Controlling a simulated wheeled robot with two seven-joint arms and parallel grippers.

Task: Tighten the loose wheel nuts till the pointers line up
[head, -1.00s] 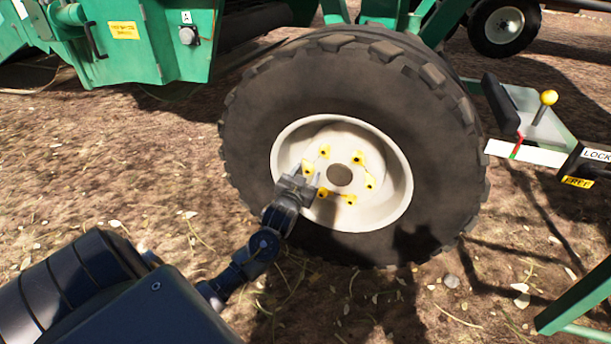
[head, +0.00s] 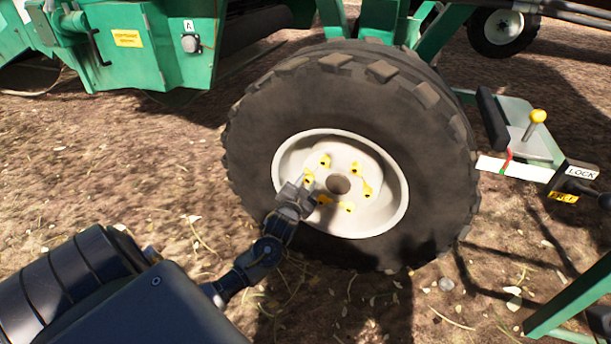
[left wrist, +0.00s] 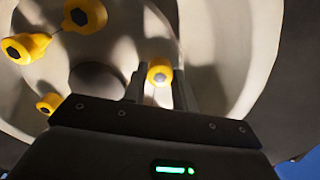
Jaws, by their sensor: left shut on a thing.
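The big wheel's pale rim (head: 385,211) carries a ring of yellow wheel nuts with pointers, such as the upper one (head: 325,161) and the lower one (head: 348,207). My left gripper (head: 306,187) is at the left side of this ring. In the left wrist view its two fingers (left wrist: 159,91) stand either side of one yellow nut (left wrist: 160,72) with a dark centre, and are shut on it. Two nuts at the upper left of that view, one (left wrist: 85,15) and its neighbour (left wrist: 25,47), have a thin pointer between them. The held nut's pointer is not clear. My right gripper is out of view.
The black tyre (head: 255,150) surrounds the rim. A green machine body (head: 130,60) stands at the upper left. At the right are a yellow-knobbed lever (head: 538,116) and a LOCK label (head: 580,173). Bare ground (head: 150,185) lies left of the wheel.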

